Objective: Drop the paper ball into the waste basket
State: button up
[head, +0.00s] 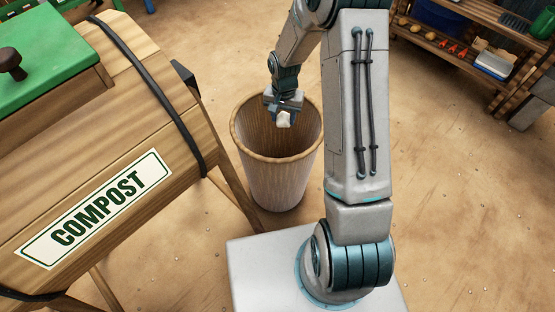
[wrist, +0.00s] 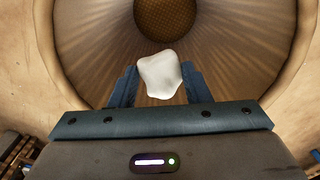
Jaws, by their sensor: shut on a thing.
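The paper ball (head: 283,120) is a small crumpled white lump. My gripper (head: 284,108) is shut on it and holds it over the open mouth of the waste basket (head: 276,178), a round brown wood-look bin standing on the floor. In the wrist view the paper ball (wrist: 160,75) sits between the two blue-grey fingers. Behind it the basket's inner wall (wrist: 235,55) and its round dark bottom fill the picture, with the rim around them. The bottom that shows beside the ball looks bare; part of the inside is hidden by my gripper.
A wooden bin labelled COMPOST (head: 111,209), with a green lid (head: 60,55), stands close to the basket's left. A wooden shelf (head: 470,50) with several items is at the upper right. The sandy floor right of my arm is mostly clear.

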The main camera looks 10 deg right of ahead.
jog(key=o, duration=1)
jog(key=shift+r, duration=0.15)
notch_tip(320, 180, up, 14)
jog(key=p, duration=0.3)
jog(key=shift+f, duration=0.2)
